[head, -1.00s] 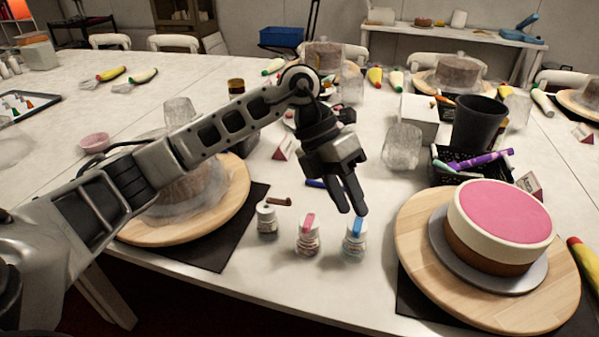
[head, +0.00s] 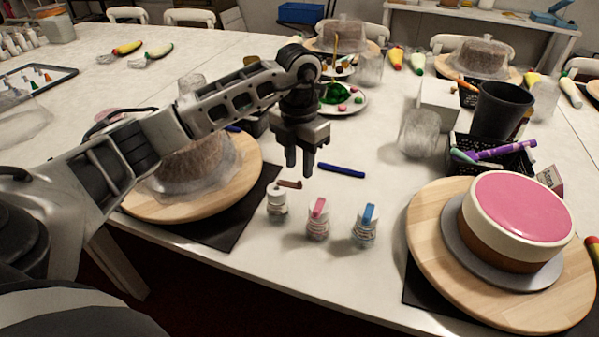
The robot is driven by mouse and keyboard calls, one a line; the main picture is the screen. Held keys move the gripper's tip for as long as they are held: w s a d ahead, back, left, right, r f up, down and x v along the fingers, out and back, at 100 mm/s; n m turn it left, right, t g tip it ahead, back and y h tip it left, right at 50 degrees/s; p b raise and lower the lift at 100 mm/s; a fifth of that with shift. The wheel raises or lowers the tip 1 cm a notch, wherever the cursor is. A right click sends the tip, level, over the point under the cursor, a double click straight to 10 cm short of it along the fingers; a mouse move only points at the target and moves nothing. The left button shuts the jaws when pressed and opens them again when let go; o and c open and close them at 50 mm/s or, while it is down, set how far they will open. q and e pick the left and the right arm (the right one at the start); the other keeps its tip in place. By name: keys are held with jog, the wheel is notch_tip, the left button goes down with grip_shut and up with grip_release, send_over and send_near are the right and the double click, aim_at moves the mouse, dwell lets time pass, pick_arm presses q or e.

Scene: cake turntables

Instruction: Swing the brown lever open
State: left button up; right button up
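The middle bottle (head: 318,226) has a pink lever (head: 319,206), and the right bottle (head: 365,231) has a blue lever (head: 369,213); these two stand upright. My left gripper (head: 300,170) points down just behind and above the brown lever, fingers a little apart with nothing between them. Whether it touches the lever I cannot tell. My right gripper is not in view.
A wooden turntable (head: 426,243) with a pink-topped cake (head: 520,215) stands at right. Another turntable (head: 247,185) with a wrapped cake is at left under my arm. A blue pen (head: 341,171) lies behind the bottles. A black basket (head: 490,161) sits at back right.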

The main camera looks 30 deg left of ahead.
pick_arm(q)
notch_tip(320, 180, down, 3)
jog(key=shift+r, duration=0.2)
jog(key=shift+f, duration=0.55)
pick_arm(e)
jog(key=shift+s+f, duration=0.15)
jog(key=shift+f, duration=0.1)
pick_arm(q)
grip_shut()
jog(key=shift+w+n, duration=0.2)
jog(key=shift+n, duration=0.3)
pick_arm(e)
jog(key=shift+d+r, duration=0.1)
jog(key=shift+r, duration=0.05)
pick_arm(q)
grip_release()
